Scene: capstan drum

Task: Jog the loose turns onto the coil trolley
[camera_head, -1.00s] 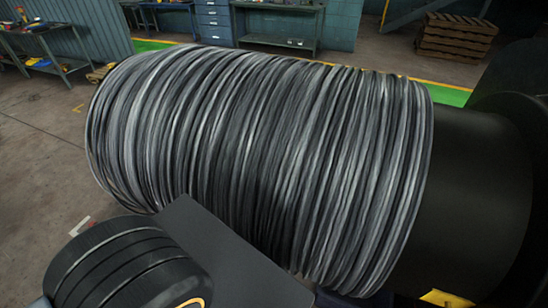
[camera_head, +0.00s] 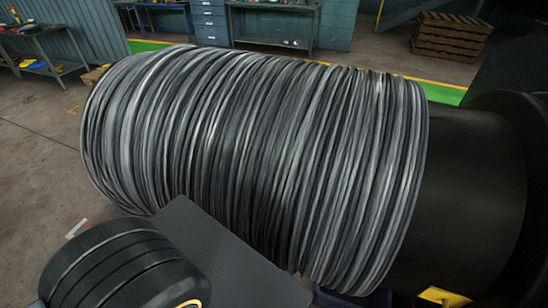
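A thick bundle of grey wire turns (camera_head: 250,160) is wound around a dark capstan drum (camera_head: 470,190). The turns fill the middle of the head view, and the bare dark drum shows at their right. A dark rounded part with grooves (camera_head: 115,265) and a flat dark plate (camera_head: 225,250) stand in front of the turns at the lower left. I cannot tell whether they touch the wire. My gripper's fingers cannot be made out. No coil trolley can be clearly identified; the space under the turns is mostly hidden.
A larger dark flange (camera_head: 520,110) stands at the right. A yellow piece (camera_head: 442,297) shows at the bottom right. Workbenches (camera_head: 275,25), a blue drawer cabinet (camera_head: 210,22) and stacked wooden pallets (camera_head: 450,37) stand far back. Open concrete floor (camera_head: 40,150) lies at the left.

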